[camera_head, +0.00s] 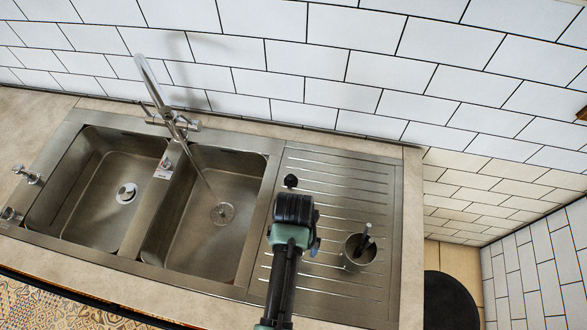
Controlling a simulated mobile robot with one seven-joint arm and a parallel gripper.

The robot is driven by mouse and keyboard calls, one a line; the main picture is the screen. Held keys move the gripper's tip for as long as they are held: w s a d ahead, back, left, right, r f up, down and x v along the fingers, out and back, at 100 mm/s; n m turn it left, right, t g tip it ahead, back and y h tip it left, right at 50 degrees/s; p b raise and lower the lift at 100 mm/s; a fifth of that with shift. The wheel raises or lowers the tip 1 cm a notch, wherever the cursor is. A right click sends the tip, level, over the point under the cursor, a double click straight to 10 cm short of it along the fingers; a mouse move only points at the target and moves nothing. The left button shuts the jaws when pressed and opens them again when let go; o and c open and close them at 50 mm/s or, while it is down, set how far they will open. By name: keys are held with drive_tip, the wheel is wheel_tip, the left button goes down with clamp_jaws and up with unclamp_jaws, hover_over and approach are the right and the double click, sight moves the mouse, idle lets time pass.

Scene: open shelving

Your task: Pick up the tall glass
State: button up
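A grey, round, open-topped vessel (350,262) stands on the ribbed drainboard, with a dark thin object (364,236) sticking up out of it. I cannot tell whether this vessel is the tall glass, and no other glass is clearly visible. The end of my arm, with my gripper (291,182), reaches up over the drainboard from the bottom edge, left of the vessel and apart from it in the picture. The fingers are not clear from this angle, so I cannot tell whether they are open or shut. Nothing held is visible.
A steel double sink (75,250) lies to the left, with a tall faucet (158,100) behind it. White wall tiles (300,60) close off the back. The drainboard (340,190) is clear behind the vessel. A round black object (450,300) stands right of the counter.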

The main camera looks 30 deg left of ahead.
drive_tip(key=shift+f, duration=1)
clamp_jaws()
drive_tip(key=shift+r, duration=0.15)
